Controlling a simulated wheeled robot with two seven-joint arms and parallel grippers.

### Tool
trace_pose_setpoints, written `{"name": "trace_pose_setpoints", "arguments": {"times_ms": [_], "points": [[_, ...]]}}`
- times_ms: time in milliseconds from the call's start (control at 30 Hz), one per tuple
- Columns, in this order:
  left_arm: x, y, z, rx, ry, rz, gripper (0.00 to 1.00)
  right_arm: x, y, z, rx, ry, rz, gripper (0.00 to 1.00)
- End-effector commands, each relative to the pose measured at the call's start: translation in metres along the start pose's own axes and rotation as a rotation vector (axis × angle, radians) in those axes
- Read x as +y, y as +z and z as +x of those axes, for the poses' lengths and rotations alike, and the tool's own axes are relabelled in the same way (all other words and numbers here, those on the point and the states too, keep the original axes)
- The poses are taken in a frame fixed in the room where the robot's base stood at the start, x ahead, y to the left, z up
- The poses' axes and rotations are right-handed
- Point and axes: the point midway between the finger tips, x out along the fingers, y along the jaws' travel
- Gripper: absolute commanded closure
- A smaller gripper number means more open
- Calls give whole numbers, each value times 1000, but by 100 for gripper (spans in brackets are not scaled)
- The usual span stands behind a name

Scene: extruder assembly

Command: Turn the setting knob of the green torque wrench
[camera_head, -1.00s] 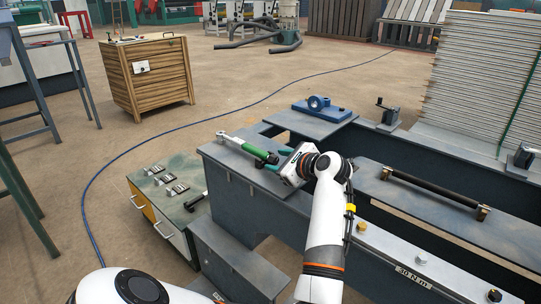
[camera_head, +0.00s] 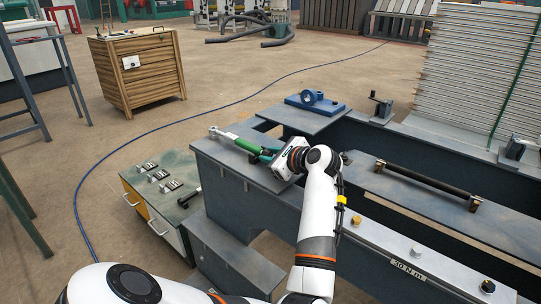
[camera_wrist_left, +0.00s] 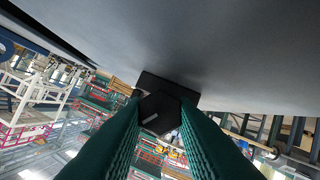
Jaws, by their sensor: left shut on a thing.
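The torque wrench (camera_head: 240,142) lies on the grey bench top, with a silver head at its left end and a green handle. My left gripper (camera_head: 267,155) is at the handle's right end, with its teal fingers around that end. In the left wrist view, the fingers (camera_wrist_left: 160,125) are shut on a black, many-sided setting knob (camera_wrist_left: 158,113) with a short white mark on its face. A dark block shows just behind the knob. In the head view the gripper hides the knob. My right gripper is not in view.
A blue fixture (camera_head: 314,101) stands on a plate behind the wrench. A black bar (camera_head: 428,182) is on the bench to the right, near a strip marked "30 N m" (camera_head: 408,268). A low cabinet (camera_head: 160,190) with metal parts on top stands left of the bench.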

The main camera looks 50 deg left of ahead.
Motion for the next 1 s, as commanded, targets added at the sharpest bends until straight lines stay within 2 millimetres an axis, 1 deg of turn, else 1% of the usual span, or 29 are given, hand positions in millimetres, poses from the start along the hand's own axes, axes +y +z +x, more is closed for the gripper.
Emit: {"name": "trace_pose_setpoints", "arguments": {"times_ms": [133,300,533,800,1000], "points": [[1,-1,-1,-1,-26,60,99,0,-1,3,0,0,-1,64],[3,0,-1,-3,-71,169,99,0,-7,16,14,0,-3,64],[4,0,0,-3,-137,331,99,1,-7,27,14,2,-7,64],[5,1,0,-1,-197,474,99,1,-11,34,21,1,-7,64],[5,1,0,0,-220,528,99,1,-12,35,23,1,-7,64]]}}
